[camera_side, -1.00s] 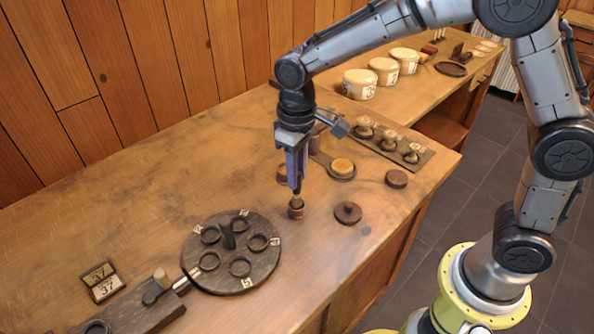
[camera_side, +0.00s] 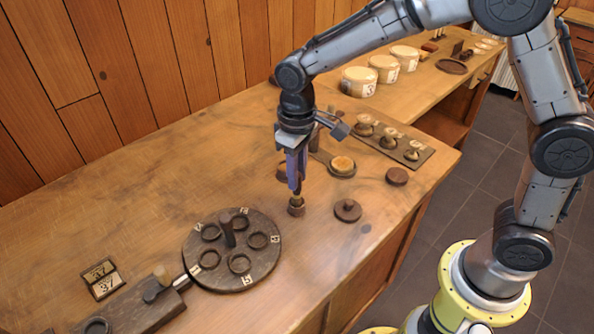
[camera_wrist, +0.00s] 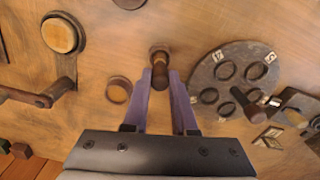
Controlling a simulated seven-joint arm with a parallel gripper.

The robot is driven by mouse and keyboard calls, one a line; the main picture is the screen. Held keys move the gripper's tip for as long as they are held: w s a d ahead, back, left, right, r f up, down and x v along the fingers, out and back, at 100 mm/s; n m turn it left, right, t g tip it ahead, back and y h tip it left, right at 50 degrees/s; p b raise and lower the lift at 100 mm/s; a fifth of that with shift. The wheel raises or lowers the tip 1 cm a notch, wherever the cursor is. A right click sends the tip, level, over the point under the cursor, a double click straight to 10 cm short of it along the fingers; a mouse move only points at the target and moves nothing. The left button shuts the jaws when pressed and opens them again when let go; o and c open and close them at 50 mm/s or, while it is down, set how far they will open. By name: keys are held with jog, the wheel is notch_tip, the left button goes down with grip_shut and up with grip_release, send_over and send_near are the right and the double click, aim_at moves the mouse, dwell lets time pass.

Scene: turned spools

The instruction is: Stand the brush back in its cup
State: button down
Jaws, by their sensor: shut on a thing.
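My gripper (camera_side: 297,189) points down, with its purple fingers shut on a slim brown piece, which I take to be the brush (camera_wrist: 160,76). In the side view only a short tan part of the brush (camera_side: 297,199) shows below the fingertips. Directly under it is a small dark brown cup-like piece (camera_side: 296,209) on the bench. In the wrist view this piece (camera_wrist: 159,50) lies just beyond the fingertips, in line with the brush. The brush looks roughly upright and meets the cup-like piece. I cannot tell how deep it sits, and the fingers hide most of it.
A round dark tray (camera_side: 262,272) with ring holders and a centre post stands front left. A dark knobbed disc (camera_side: 347,211) is close on the right. A small round ring-like piece (camera_wrist: 119,90) stands beside the fingers. A rack (camera_side: 416,161) of spools lies behind right.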

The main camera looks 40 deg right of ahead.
jog(key=shift+f, duration=0.35)
dwell(0.5)
jog(key=c, duration=0.6)
grip_release()
jog(key=shift+c, duration=0.2)
jog(key=shift+r, duration=0.1)
jog(key=shift+r, duration=4.2)
